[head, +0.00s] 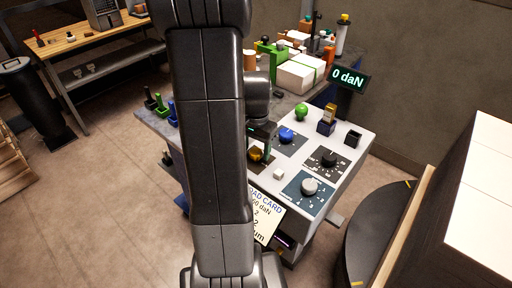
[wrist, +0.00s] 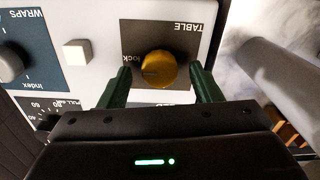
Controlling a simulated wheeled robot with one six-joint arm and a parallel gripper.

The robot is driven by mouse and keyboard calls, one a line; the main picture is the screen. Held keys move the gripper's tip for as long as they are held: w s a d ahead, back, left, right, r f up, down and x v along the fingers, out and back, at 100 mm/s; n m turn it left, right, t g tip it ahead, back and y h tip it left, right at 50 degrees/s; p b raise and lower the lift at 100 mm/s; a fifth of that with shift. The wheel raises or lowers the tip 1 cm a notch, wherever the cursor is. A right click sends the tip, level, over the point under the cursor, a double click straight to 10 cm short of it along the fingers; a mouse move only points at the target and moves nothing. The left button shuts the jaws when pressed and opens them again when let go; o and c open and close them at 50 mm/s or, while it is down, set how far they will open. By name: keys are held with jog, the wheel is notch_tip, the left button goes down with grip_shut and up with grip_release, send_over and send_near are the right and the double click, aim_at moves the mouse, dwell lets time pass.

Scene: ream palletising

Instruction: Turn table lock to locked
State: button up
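The table lock is a gold-yellow knob (wrist: 155,69) on a dark plate (wrist: 183,35) marked TABLE, with "lock" printed to the knob's left; the lettering is upside down in the wrist view. A faint mark on the knob seems to lie toward the left, but its exact setting is hard to read. My gripper (wrist: 160,72) is open, its two green fingers apart on either side of the knob with gaps to it. In the head view the knob (head: 256,155) shows just below my gripper (head: 262,147), partly hidden by my arm.
A white cube button (head: 279,174) is close to the knob. The panel (head: 345,150) also carries a blue knob (head: 286,135), a black dial (head: 328,160) and a grey WRAPS knob (head: 310,186). A display (head: 348,79) reads 0 daN. A load card (head: 265,214) hangs in front.

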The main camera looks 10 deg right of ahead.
aim_at(256, 151)
notch_tip(256, 151, up, 14)
dwell(0.7)
jog(key=shift+f, duration=0.15)
notch_tip(256, 151, down, 14)
jog(key=shift+r, duration=0.1)
dwell(0.5)
jog(key=shift+r, duration=0.1)
